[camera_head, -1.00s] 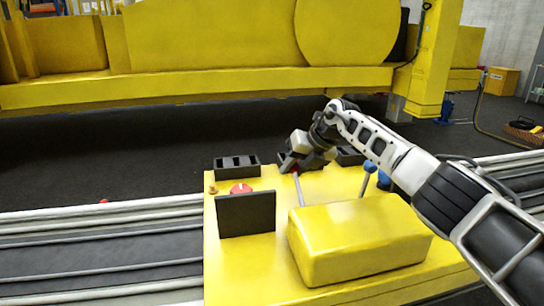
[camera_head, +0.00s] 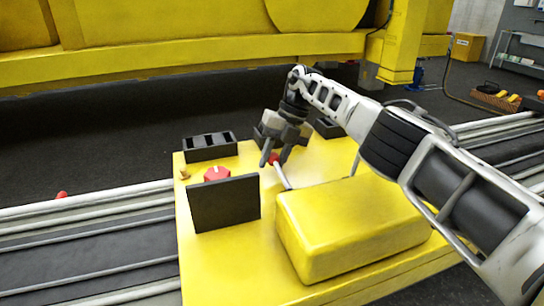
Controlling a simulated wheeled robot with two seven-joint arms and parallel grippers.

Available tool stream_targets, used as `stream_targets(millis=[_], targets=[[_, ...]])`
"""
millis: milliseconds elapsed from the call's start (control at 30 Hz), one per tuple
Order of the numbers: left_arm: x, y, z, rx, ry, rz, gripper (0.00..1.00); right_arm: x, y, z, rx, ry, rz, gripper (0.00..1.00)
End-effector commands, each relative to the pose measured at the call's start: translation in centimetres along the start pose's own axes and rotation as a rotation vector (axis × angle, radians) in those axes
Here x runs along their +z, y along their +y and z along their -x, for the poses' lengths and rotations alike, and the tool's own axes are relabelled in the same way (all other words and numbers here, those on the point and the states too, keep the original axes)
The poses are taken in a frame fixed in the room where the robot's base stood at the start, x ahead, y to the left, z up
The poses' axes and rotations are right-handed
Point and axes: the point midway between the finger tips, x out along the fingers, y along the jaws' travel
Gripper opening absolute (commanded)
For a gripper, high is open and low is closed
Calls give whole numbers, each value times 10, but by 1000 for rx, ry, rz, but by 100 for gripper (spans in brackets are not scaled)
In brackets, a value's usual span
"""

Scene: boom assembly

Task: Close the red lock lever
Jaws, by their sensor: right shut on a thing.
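The red lock lever is a thin pale rod (camera_head: 283,178) with a red knob (camera_head: 274,158) on top. It stands on the yellow console, behind the yellow box, and leans to the left. My right gripper (camera_head: 273,161) points down with its fingers around the knob, shut on the lever; the fingers partly hide the knob. My left gripper is not in view.
The yellow console (camera_head: 225,270) carries a raised yellow box (camera_head: 350,225), a dark upright plate (camera_head: 225,203), a red dial (camera_head: 217,173) and a black switch block (camera_head: 210,147). A second rod (camera_head: 355,164) stands to the right. Rails run along both sides.

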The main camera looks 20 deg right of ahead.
Motion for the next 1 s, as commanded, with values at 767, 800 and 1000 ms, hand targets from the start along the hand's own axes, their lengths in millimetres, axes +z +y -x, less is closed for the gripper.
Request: stream_targets(millis=[767,800,1000], targets=[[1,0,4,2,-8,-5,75,-1,-1,5,-1,3,-1,50],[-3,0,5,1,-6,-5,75,-1,-1,10,-1,2,-2,50],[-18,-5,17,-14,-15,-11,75,-5,-8,54,0,-4,-17,50]])
